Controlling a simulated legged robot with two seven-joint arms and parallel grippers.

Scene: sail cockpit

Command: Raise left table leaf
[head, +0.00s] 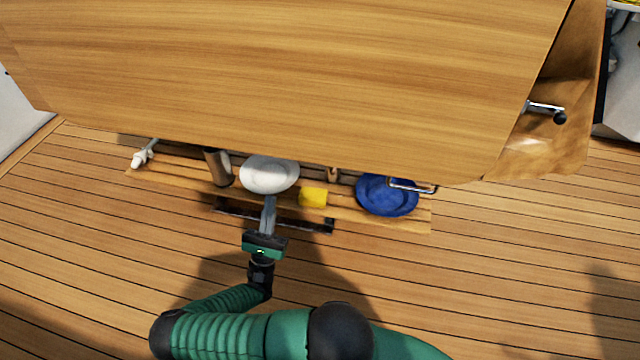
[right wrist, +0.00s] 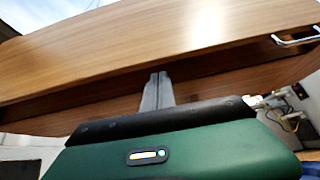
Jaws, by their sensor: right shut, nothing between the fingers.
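The wooden table leaf (head: 290,75) fills the top of the head view as a broad panel, with its near edge toward me. It also spans the right wrist view (right wrist: 150,50), with a dark gap below its edge. A metal handle (head: 412,187) shows at the leaf's near right edge, and again in the right wrist view (right wrist: 297,39). My right gripper (head: 269,203) is shut and empty just short of the near edge. In the right wrist view its fingers (right wrist: 158,78) point toward the leaf's lower part; I cannot tell whether they touch it. My left gripper is not in view.
A white plate (head: 269,174), a yellow block (head: 313,197), a blue plate (head: 387,196) and a metal cylinder (head: 218,167) lie near a slatted strip below the edge. A lever (head: 545,109) sticks out at right. The plank floor (head: 520,270) is clear at lower right.

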